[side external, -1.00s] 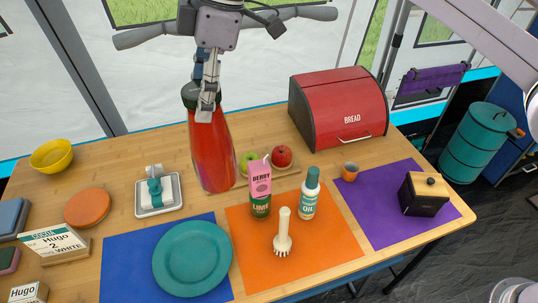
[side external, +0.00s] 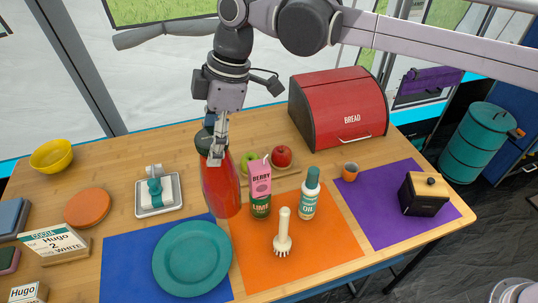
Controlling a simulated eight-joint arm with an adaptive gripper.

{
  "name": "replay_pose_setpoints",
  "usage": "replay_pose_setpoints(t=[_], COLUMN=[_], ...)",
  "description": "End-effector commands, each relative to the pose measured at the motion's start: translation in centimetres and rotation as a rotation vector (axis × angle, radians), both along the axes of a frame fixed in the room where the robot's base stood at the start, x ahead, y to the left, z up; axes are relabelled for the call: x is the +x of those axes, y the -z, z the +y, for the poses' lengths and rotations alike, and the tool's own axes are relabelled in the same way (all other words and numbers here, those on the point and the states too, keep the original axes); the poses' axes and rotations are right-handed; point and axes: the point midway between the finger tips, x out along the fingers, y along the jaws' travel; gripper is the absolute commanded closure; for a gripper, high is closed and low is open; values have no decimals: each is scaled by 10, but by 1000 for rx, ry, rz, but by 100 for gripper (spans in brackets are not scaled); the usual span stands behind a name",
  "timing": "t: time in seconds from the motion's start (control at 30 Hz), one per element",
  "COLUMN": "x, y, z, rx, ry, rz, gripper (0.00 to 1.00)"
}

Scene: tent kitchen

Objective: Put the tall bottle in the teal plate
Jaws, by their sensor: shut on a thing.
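The tall bottle (side external: 220,188) is red with a dark green cap, in the side external view. My gripper (side external: 217,150) is shut on its upper part near the cap and holds it roughly upright, slightly tilted. I cannot tell for sure whether its base touches the table. The teal plate (side external: 192,258) lies flat and empty on the blue mat (side external: 124,262), in front of the bottle and a little to its left.
A berry carton (side external: 260,178), a lime can (side external: 261,206), an oil bottle (side external: 309,195) and a white brush (side external: 283,232) stand right of the plate. The fruit tray (side external: 286,171) is behind them. A red bread box (side external: 340,108) stands at the back.

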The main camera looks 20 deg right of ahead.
Motion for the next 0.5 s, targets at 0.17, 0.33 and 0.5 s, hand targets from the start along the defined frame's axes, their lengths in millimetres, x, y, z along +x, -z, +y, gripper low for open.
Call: replay_pose_setpoints(t=[0.17,0.33,0.5], x=[-2,-12,-22], y=[11,25,42], z=[5,26,52], rx=[2,2,1], ry=[-1,-4,-2], rz=[1,0,0], gripper=[100,100,100])
